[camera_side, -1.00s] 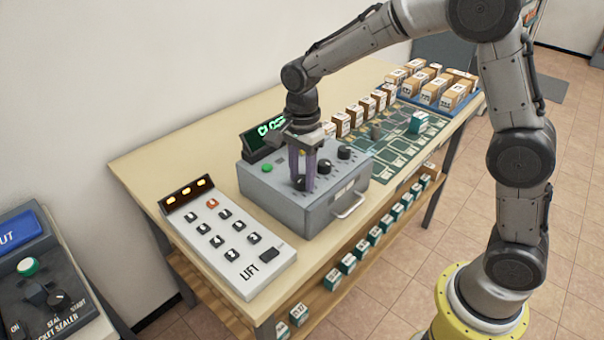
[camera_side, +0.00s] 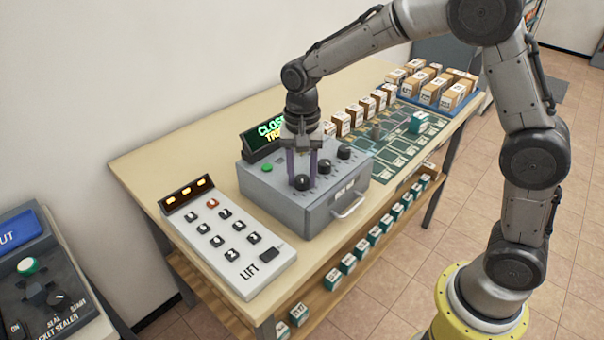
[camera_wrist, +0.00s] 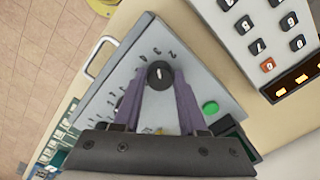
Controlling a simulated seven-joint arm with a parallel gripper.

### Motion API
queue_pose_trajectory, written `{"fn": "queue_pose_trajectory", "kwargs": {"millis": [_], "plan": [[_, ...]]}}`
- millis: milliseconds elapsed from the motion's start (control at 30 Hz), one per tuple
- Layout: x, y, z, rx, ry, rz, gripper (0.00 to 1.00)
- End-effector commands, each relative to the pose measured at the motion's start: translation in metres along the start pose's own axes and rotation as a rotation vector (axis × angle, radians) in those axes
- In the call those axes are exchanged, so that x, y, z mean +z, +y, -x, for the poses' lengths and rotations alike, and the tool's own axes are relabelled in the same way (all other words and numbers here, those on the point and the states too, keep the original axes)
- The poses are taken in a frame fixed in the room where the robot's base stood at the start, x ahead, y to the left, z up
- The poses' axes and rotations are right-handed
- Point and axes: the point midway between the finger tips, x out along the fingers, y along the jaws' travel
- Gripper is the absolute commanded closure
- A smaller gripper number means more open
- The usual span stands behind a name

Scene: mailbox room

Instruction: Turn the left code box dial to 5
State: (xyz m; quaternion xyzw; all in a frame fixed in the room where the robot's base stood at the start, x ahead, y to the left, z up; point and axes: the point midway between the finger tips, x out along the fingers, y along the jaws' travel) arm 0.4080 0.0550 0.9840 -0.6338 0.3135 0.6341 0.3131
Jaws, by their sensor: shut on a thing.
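The code box (camera_side: 325,205) is a grey metal box with a row of black dials on its sloped top. Its left dial (camera_side: 302,182) is the one nearest the keypad panel; it also shows in the wrist view (camera_wrist: 159,74), with small numbers around it and a pale pointer mark. My gripper (camera_side: 301,176) points down over this dial, its purple fingers shut on the dial's two sides. In the wrist view my gripper (camera_wrist: 160,82) straddles the dial. Which number the pointer meets is too small to tell. The middle dial is partly beside the fingers.
A green button (camera_side: 267,167) and a lit sign (camera_side: 270,130) are on and behind the box. A keypad panel marked LIFT (camera_side: 230,235) lies to its left. A metal handle (camera_side: 349,205) sticks out in front. Small boxes (camera_side: 358,115) stand behind at right.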

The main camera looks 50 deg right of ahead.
Motion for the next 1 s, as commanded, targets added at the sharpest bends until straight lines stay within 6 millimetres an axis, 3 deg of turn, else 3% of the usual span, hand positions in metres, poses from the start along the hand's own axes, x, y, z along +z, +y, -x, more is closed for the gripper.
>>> {"fn": "queue_pose_trajectory", "kwargs": {"millis": [1000], "plan": [[-0.0001,-0.0004,0.0015,-0.002,0.002,0.965,1.0]]}}
